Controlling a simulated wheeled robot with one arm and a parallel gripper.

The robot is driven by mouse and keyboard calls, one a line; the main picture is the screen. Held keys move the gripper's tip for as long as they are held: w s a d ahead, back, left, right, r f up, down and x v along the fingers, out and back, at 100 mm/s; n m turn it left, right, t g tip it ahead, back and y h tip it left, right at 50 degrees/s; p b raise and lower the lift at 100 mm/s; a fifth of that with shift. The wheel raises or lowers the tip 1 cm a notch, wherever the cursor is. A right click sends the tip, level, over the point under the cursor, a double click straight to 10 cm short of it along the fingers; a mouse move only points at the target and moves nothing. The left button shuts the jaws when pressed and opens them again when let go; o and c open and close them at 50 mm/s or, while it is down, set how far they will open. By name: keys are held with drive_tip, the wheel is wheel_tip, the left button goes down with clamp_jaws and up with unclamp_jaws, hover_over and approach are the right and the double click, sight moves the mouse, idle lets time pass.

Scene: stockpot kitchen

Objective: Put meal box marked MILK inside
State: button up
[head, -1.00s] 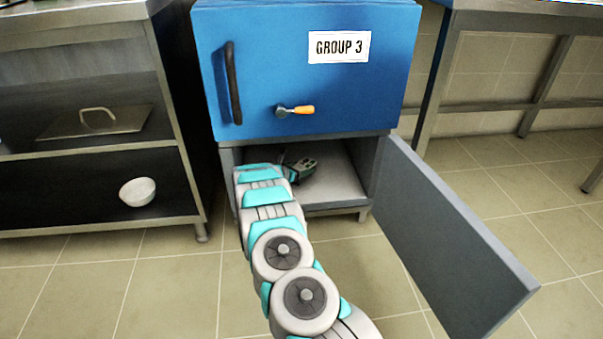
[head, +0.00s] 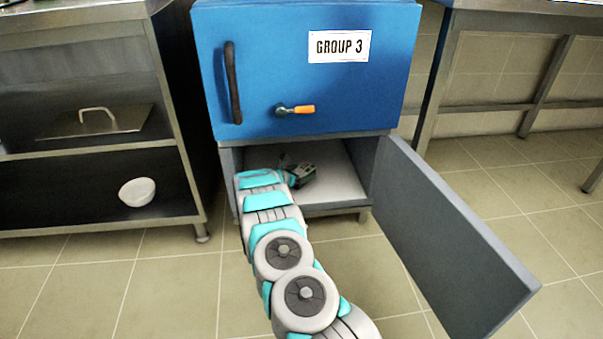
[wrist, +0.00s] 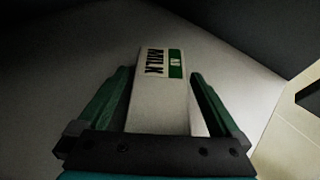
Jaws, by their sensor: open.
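The meal box marked MILK (wrist: 158,105) is white with a green band. In the wrist view it lies between the two green fingers of my gripper (wrist: 160,73), with a gap showing at the right finger. My gripper is open and reaches into the lower compartment (head: 345,185) of the cabinet, where the head view shows it (head: 300,174) near the compartment's left side. The box seems to rest on the pale compartment floor; its near end is hidden behind the gripper's dark palm. The compartment's grey door (head: 450,235) stands wide open to the right.
Above is a blue cabinet front (head: 300,75) labelled GROUP 3, with a dark handle and an orange-tipped latch. A steel shelf unit at left holds a lid (head: 97,122) and a white bowl (head: 137,192). A steel table (head: 520,20) stands right. Tiled floor ahead is clear.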

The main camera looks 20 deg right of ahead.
drive_tip(key=v, duration=1.2)
